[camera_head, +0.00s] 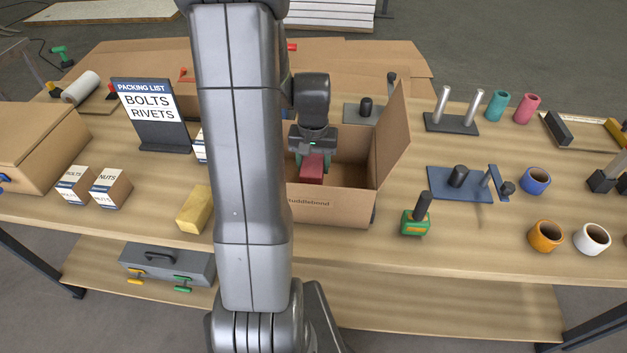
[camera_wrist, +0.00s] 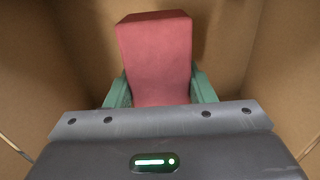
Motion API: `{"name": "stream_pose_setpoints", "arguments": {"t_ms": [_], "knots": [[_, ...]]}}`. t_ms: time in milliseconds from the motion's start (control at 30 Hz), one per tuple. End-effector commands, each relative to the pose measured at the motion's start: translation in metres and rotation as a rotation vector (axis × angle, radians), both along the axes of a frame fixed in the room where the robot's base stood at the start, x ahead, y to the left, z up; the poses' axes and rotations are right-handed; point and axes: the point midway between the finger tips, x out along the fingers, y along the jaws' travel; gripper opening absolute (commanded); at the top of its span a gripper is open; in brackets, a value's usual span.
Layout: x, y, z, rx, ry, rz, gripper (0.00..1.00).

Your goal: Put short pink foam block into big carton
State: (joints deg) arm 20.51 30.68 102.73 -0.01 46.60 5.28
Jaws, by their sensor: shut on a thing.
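The short pink foam block (camera_wrist: 155,55) is between the two green fingers of my gripper (camera_wrist: 160,92) in the wrist view. My gripper is shut on it. In the head view the block (camera_head: 312,168) shows as a dark pink shape below my gripper (camera_head: 311,160), inside the open big carton (camera_head: 335,210). Brown carton walls surround the block in the wrist view. Whether the block touches the carton floor cannot be told. My arm hides the carton's left part in the head view.
The carton's right flap (camera_head: 391,130) stands up beside my gripper. A yellow block (camera_head: 195,209) lies to the left. A green-based stamp (camera_head: 415,222) stands to the right.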

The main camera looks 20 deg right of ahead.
Motion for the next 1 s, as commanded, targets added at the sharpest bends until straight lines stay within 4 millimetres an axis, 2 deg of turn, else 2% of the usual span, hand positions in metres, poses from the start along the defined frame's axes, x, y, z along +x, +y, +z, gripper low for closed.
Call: {"name": "stream_pose_setpoints", "arguments": {"t_ms": [500, 967, 1000], "knots": [[0.0, 0.0, -0.055, 0.001, 0.002, 0.0, 0.28], [0.0, 0.0, -0.065, 0.0, -0.001, 0.0, 0.28], [0.0, 0.0, -0.063, 0.0, -0.001, 0.0, 0.55]]}}
